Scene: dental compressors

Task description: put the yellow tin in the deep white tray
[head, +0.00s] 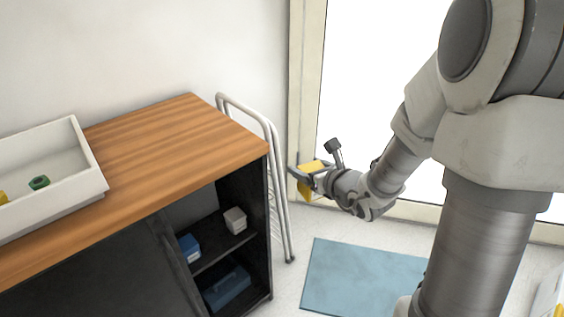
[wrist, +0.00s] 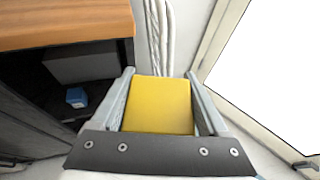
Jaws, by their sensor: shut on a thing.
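The yellow tin (head: 304,188) is held in my gripper (head: 297,176), to the right of the wooden cabinet and clear of its top. In the wrist view the yellow tin (wrist: 160,104) sits between both fingers of my gripper (wrist: 162,78), which are shut on it. The deep white tray (head: 82,200) stands on the left part of the cabinet top, away from my gripper. A green nut-like thing (head: 39,183) and a yellow thing cut by the picture edge lie inside the tray. The tray does not show in the wrist view.
The wooden cabinet top (head: 180,140) is bare right of the tray. Its open shelves hold a blue box (head: 188,246), a white box (head: 235,220) and a larger blue container (head: 227,288). A folded white metal frame (head: 275,170) stands beside the cabinet. A blue mat (head: 360,277) lies on the floor.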

